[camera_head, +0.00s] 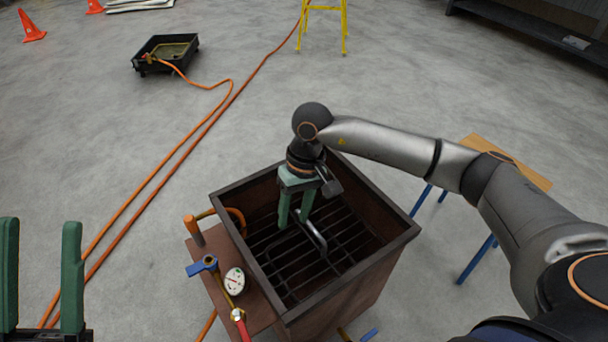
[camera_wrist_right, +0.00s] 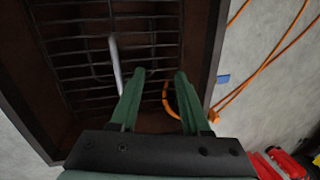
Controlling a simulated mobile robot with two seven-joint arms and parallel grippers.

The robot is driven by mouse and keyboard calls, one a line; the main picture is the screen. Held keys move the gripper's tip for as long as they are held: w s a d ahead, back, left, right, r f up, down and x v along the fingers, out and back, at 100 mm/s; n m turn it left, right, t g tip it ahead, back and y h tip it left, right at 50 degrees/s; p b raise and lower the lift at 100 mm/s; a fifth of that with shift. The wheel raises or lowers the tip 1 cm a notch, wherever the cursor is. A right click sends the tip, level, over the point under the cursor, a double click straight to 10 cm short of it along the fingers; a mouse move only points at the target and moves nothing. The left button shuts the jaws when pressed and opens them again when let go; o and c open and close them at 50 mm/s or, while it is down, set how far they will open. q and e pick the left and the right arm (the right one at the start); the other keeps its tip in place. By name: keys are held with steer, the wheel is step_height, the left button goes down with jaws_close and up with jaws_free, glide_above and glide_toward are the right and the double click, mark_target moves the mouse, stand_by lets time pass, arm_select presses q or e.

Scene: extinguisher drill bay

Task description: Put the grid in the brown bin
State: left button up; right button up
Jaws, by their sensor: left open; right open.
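The grid (camera_head: 272,262), a rack of dark parallel bars, lies inside the brown bin (camera_head: 352,287). A pale metal handle (camera_head: 313,234) stands on the grid. In the right wrist view the grid (camera_wrist_right: 75,56) and its handle (camera_wrist_right: 115,62) show ahead of the fingers, and the bin wall (camera_wrist_right: 30,128) is at the left. My right gripper (camera_head: 294,221) reaches down into the bin, open, its green fingers beside the handle. In the wrist view the handle is left of both fingers, not between them. My left gripper (camera_head: 41,225) is open and empty at the lower left, away from the bin.
A side shelf (camera_head: 262,306) on the bin carries a gauge (camera_head: 234,281), a blue valve handle (camera_head: 202,266) and an orange pipe. Orange hoses (camera_head: 190,150) cross the floor at left. A black tray (camera_head: 167,52) stands farther back. A blue-legged table (camera_head: 510,163) is behind my right arm.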

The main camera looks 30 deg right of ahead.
steer(key=s+a+r+m+g+y, duration=0.1)
steer(key=s+a+m+g+y, duration=0.15)
steer(key=s+a+y, duration=0.5)
steer(key=s+a+r+m+g+y, duration=0.3)
steer(key=s+a+r+m+y, duration=0.3)
steer(key=s+a+r+m, duration=0.5)
step_height(320, 180, up, 14)
steer(key=w+d+m+t+y, duration=0.25)
steer(key=m+t+y, duration=0.65)
steer(key=m, duration=0.7)
steer(key=w+d+r+m+t+h, duration=0.1)
steer(key=d+m+t+h, duration=0.4)
steer(key=m+t, duration=0.4)
steer(key=w+d+r+m+t+h, duration=0.1)
steer(key=d+m+t+h, duration=0.4)
steer(key=m, duration=1.7)
steer(key=w+d+t, duration=0.1)
steer(key=t, duration=0.4)
steer(key=shift+r, duration=0.15)
steer(key=shift+d+t, duration=0.15)
steer(key=shift+t, duration=0.1)
